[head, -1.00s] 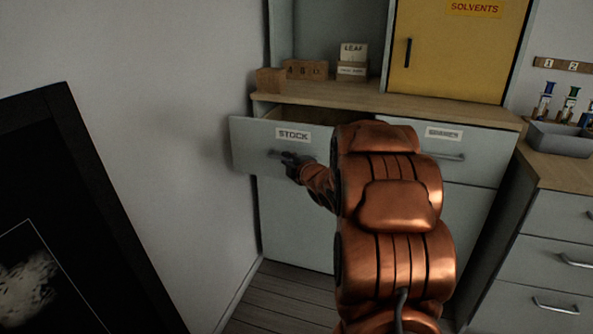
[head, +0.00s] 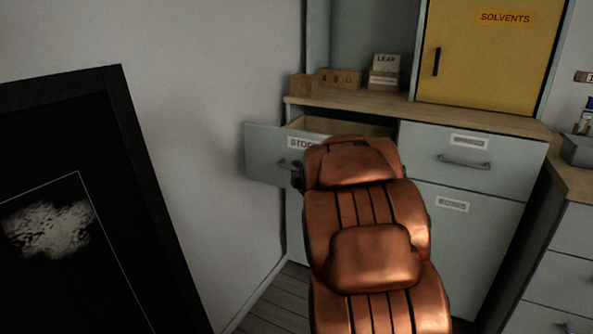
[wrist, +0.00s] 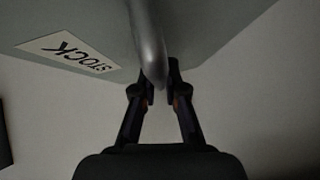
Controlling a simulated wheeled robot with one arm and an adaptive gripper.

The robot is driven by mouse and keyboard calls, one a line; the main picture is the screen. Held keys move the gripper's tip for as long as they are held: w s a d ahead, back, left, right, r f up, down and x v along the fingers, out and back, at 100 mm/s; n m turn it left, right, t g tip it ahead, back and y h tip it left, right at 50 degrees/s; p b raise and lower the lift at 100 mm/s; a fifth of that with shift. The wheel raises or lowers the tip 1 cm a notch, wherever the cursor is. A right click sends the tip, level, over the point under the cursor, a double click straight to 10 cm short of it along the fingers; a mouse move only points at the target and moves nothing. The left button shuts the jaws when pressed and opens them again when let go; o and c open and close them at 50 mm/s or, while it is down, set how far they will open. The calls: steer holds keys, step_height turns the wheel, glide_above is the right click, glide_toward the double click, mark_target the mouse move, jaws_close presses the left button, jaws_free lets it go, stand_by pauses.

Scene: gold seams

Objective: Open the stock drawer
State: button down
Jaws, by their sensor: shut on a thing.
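The stock drawer (head: 262,150) is in the upper left of the grey cabinet and stands partly pulled out. Its front carries a white STOCK label, partly hidden by my copper arm in the head view. In the wrist view the drawer front (wrist: 190,30) fills the top, with the label upside down. The metal bar handle (wrist: 150,50) runs down between the fingers of my gripper (wrist: 158,88), which is shut on it. In the head view the gripper (head: 297,176) is mostly hidden behind my arm. The inside of the drawer shows as a pale strip above its front.
Beside it is another shut drawer (head: 470,160), with a labelled door (head: 470,230) below. A yellow SOLVENTS cabinet (head: 490,50) stands on the wooden counter (head: 440,112). A black framed board (head: 125,200) leans at left. A white wall is close left of the drawer.

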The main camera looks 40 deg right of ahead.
steer(key=c, duration=1.2)
jaws_free()
steer(key=shift+s, duration=0.1)
steer(key=v, duration=0.7)
steer(key=shift+s+a, duration=0.1)
